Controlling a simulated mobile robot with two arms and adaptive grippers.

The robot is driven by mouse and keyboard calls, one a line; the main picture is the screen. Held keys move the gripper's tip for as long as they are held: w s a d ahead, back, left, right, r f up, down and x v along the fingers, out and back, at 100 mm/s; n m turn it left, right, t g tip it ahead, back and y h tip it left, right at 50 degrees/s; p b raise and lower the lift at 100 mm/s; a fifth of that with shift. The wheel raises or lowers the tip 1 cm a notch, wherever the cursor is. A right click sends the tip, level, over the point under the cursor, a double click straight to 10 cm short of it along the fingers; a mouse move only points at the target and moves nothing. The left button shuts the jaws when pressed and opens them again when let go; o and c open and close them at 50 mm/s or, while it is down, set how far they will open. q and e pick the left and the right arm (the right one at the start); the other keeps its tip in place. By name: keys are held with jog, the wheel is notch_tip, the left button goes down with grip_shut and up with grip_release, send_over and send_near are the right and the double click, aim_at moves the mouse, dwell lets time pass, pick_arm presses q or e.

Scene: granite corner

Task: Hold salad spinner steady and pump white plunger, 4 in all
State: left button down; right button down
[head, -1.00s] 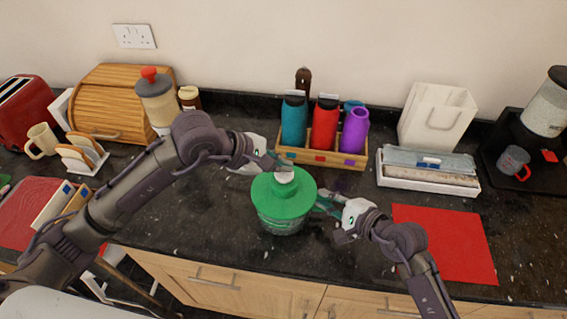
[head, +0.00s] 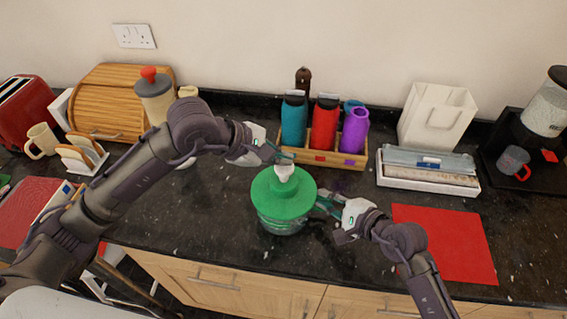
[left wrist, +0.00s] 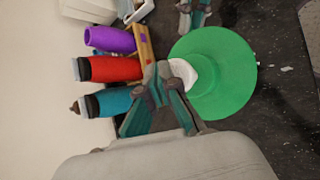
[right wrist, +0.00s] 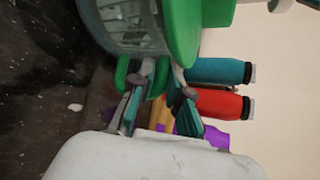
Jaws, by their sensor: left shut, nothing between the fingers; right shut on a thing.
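The salad spinner has a green lid (head: 284,203) and a clear bowl (head: 282,226), and stands upright on the dark counter. Its white plunger (head: 285,172) stands up at the lid's centre; it also shows in the left wrist view (left wrist: 183,73). My left gripper (head: 287,158) is shut and empty, with its fingertips at or just above the plunger's top; I cannot tell if they touch. My right gripper (head: 321,203) is shut on the spinner's right side, below the lid rim. In the right wrist view its fingers (right wrist: 160,88) close around a green part by the bowl (right wrist: 130,25).
Behind the spinner stands a wooden box (head: 347,187) with teal, red and purple bottles. A red mat (head: 445,243) lies to the right, with a white tray (head: 428,180) behind it. A wooden bread bin (head: 113,103) stands back left.

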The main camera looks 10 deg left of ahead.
aim_at(281, 166)
pick_arm(q)
jog(key=shift+r, duration=0.5)
jog(key=shift+r, duration=2.55)
notch_tip(281, 166, up, 4)
jog(key=shift+s+d+f, duration=0.1)
jog(key=shift+s+d, duration=0.05)
jog(key=shift+f, duration=0.1)
jog(key=shift+f, duration=4.3)
